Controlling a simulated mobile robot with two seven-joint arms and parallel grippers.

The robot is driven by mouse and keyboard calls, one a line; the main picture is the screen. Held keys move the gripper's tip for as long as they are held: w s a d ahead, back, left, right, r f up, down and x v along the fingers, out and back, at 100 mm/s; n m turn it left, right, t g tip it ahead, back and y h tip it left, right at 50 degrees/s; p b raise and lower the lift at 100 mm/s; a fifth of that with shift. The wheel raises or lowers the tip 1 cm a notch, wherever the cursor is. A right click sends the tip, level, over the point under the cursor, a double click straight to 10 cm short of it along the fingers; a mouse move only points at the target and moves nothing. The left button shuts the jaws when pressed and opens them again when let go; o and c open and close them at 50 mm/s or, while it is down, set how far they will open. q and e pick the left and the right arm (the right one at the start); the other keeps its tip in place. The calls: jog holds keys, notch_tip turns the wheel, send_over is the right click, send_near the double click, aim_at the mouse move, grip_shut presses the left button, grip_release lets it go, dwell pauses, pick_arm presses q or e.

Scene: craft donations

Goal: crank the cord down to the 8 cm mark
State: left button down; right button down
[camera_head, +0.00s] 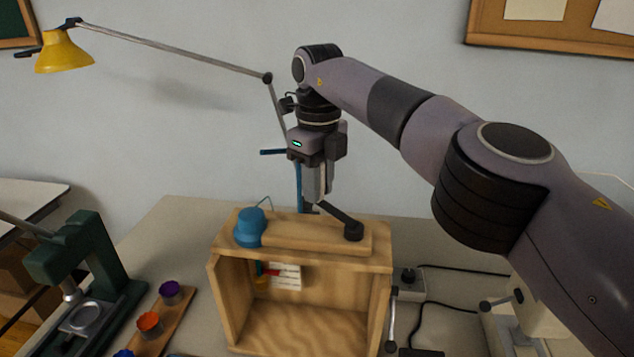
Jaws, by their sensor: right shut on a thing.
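A wooden box frame (384,262) with an open front stands on the table. On its top board is a black crank (340,218), its hub at the right end and its arm pointing up-left. My right gripper (316,197) points down above the back of the box and is shut on the crank's handle end, which its fingers mostly hide. A blue rounded part (250,227) sits at the left end of the top board. The marks are too small to read. My left gripper is out of view.
A dark green press (70,250) stands at the left, beside a wooden strip (177,318) with colored pots. A yellow lamp (66,54) reaches over from behind. A blue stand (299,180) is just behind the box. Cables and a small switch box (411,283) lie right.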

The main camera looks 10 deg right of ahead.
jog(key=shift+f, duration=0.1)
jog(key=c, duration=1)
grip_release()
jog(key=shift+s, duration=0.1)
jog(key=shift+o, duration=0.2)
